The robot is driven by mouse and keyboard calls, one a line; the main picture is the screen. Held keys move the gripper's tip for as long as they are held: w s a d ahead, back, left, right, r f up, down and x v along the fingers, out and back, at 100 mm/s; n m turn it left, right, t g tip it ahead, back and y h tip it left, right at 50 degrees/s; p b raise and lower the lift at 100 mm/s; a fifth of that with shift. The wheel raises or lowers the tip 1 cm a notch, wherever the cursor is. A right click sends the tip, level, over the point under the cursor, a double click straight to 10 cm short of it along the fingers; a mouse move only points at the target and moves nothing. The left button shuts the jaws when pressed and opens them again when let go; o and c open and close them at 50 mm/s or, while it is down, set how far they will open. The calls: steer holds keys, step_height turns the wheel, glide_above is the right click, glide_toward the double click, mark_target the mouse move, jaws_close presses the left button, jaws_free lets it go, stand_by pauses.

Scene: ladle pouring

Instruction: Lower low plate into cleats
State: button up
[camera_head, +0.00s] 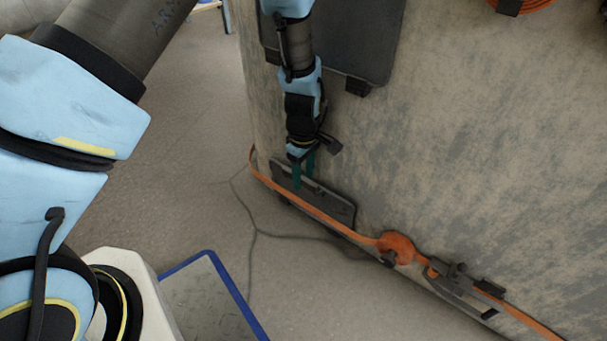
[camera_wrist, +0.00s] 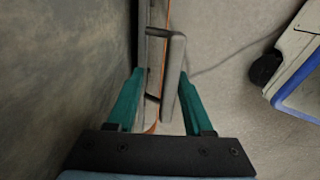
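The low plate (camera_head: 333,208) is a dark, flat panel low against the wall in the head view, close to the floor. My gripper (camera_head: 303,182) points down at its upper edge. In the wrist view, the two teal fingers of my gripper (camera_wrist: 161,72) stand apart on either side of the plate's edge (camera_wrist: 151,55) and its grey bar handle (camera_wrist: 175,75). The right fingertip lies close against the handle. Whether the fingers press on it cannot be told. The cleats under the low plate are small and mostly hidden, so its seating is unclear.
An orange strap (camera_head: 264,178) runs along the wall past the low plate to an orange round piece (camera_head: 396,247) and a dark ratchet buckle (camera_head: 459,283). A larger dark plate (camera_head: 366,35) hangs above on black cleats (camera_head: 357,86). Floor lies between.

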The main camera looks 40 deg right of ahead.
step_height(320, 180, up, 11)
steer(key=p, duration=0.4)
steer(key=shift+f, duration=0.1)
stand_by(0.6)
